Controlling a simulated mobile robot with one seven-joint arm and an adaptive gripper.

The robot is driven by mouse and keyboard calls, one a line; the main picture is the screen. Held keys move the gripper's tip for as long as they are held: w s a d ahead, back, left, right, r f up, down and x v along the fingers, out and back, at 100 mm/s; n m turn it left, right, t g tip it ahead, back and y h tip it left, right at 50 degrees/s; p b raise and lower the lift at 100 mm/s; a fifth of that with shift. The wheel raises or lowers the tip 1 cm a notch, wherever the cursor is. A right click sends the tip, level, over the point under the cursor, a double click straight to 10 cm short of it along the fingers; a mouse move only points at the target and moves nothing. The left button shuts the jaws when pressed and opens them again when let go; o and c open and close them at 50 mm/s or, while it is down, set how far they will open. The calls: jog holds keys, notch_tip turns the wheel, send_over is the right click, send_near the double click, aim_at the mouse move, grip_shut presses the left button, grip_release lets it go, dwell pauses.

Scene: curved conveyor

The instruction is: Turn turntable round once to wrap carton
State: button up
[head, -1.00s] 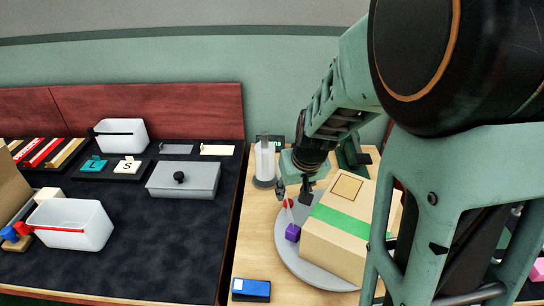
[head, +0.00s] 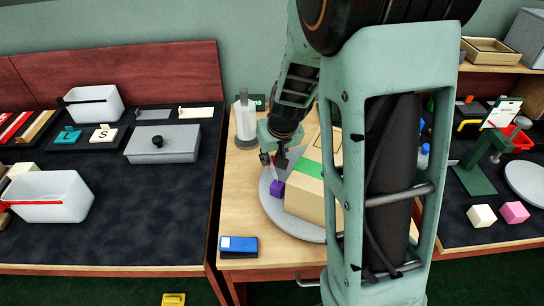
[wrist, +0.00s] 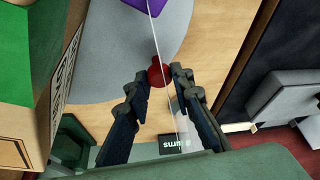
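The round grey turntable (head: 268,208) lies on the wooden table. The brown carton (head: 304,202) with a green band (head: 308,168) stands on it, partly hidden by my arm. A purple block (head: 277,188) sits at the turntable's near left edge, beside the carton. My gripper (wrist: 161,76) points down at the turntable's left side. In the wrist view its fingertips are close on both sides of a red knob (wrist: 158,72) and look shut on it. A thin white line passes the knob towards the purple block (wrist: 146,4).
A white cylinder (head: 245,116) stands behind the turntable, by a small display (head: 258,102). A blue box (head: 238,246) lies at the table's front. The dark left table holds white bins (head: 45,197) and a grey lidded box (head: 162,144). Shelving and a green stand (head: 474,178) are at right.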

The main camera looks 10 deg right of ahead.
grip_shut()
jog(key=shift+s+a+f+b, duration=0.1)
jog(key=shift+s+b, duration=0.05)
jog(key=shift+b, duration=0.3)
